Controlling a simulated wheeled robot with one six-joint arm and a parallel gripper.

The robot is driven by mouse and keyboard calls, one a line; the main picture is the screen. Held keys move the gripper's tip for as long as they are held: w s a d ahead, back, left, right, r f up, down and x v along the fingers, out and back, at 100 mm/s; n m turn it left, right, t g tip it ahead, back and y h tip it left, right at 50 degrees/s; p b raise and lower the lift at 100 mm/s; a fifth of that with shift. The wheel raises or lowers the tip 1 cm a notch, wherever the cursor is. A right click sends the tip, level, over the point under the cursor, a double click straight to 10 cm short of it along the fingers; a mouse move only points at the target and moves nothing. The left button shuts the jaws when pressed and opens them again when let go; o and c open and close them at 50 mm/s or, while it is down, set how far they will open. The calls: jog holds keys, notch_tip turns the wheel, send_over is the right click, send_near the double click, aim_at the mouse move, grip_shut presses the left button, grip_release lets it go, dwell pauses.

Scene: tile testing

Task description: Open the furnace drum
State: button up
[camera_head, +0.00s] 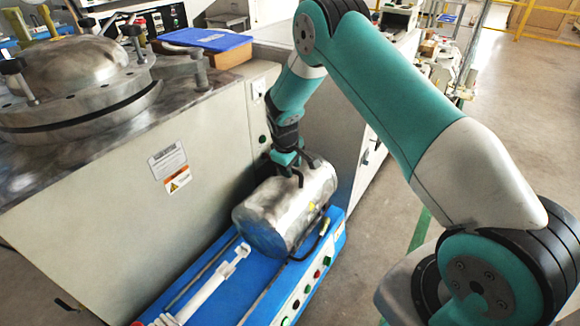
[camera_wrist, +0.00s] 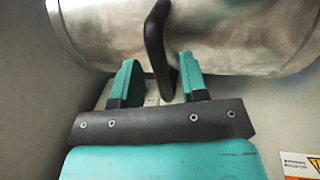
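The furnace drum (camera_head: 285,210) is a shiny metal cylinder lying on its side on the blue base (camera_head: 335,240), and its curved wall (camera_wrist: 95,25) fills the top of the wrist view. A black curved handle (camera_wrist: 155,40) stands out from the drum. My gripper (camera_head: 287,163) is at the drum's upper back side. In the wrist view, my gripper (camera_wrist: 158,75) has its two teal fingers apart, with the handle's lower end between them. Narrow gaps show on both sides of the handle. Part of the handle is hidden by the gripper in the head view.
A large grey cabinet (camera_head: 110,215) with a round metal vessel (camera_head: 70,70) on top stands left of the drum. A blue-lidded box (camera_head: 205,40) is at the back. A white rod mechanism (camera_head: 215,285) and buttons (camera_head: 317,274) are on the base. Floor is clear at right.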

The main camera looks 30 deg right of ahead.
jog(key=a+r+p, duration=0.1)
jog(key=r+p, duration=0.1)
jog(key=r, duration=0.6)
jog(key=s+a+r+p, duration=0.1)
jog(key=a+r+p, duration=0.1)
jog(key=r, duration=0.7)
jog(key=shift+s, duration=0.25)
jog(key=s+a+r+y, duration=0.3)
jog(key=s+a+r, duration=0.6)
jog(key=s+r, duration=0.3)
jog(key=s+a+r+n+y, duration=0.1)
jog(key=s+a+r, duration=0.1)
jog(key=s, duration=0.5)
jog(key=s+a+r+g+y, duration=0.1)
jog(key=s+a+r, duration=0.1)
jog(key=s, duration=0.5)
jog(key=s+a+r+n+y, duration=0.1)
jog(key=s+a+r, duration=0.15)
jog(key=s, duration=0.45)
notch_tip(320, 180, up, 23)
jog(key=p, duration=2.4)
jog(key=shift+s, duration=0.35)
